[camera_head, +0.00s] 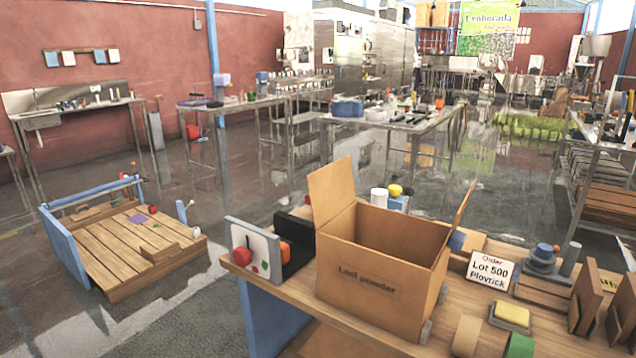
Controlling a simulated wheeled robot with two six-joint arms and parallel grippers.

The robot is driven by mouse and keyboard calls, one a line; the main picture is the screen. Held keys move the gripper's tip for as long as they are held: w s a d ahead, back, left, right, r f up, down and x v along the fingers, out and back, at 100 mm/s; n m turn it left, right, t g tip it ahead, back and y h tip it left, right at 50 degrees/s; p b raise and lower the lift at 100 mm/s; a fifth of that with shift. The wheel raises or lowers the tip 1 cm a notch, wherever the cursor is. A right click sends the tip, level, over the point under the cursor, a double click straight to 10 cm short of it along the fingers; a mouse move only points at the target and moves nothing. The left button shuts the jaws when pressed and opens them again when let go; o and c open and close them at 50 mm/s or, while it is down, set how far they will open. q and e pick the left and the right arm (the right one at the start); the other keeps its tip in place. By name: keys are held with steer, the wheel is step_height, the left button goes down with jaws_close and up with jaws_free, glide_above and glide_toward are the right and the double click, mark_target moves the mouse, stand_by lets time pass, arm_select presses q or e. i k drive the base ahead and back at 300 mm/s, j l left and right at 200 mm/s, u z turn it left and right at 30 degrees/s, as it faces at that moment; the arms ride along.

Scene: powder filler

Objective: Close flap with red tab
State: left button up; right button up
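An open cardboard box (368,290) marked "Last powder" stands upright on the wooden table. Its left flap (332,190) stands up and leans outward to the left. Its right flap (463,212) is raised and seen nearly edge-on, tilted outward. I cannot make out a red tab on either flap. No front flap shows, and the deep inside of the box is hidden. Neither of my grippers is in view.
Left of the box stand a white panel (262,254) with red and green shapes and a black holder (299,236). Tape rolls (466,336) sit in front.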

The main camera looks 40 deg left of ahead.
mark_target(331, 189)
steer(key=j+z, duration=0.1)
steer(key=j, duration=1.35)
steer(key=k+j+z, duration=0.15)
steer(key=j, duration=0.55)
steer(key=j+z, duration=0.1)
steer(key=j, duration=0.65)
steer(key=k+j, duration=0.6)
steer(key=k, duration=0.15)
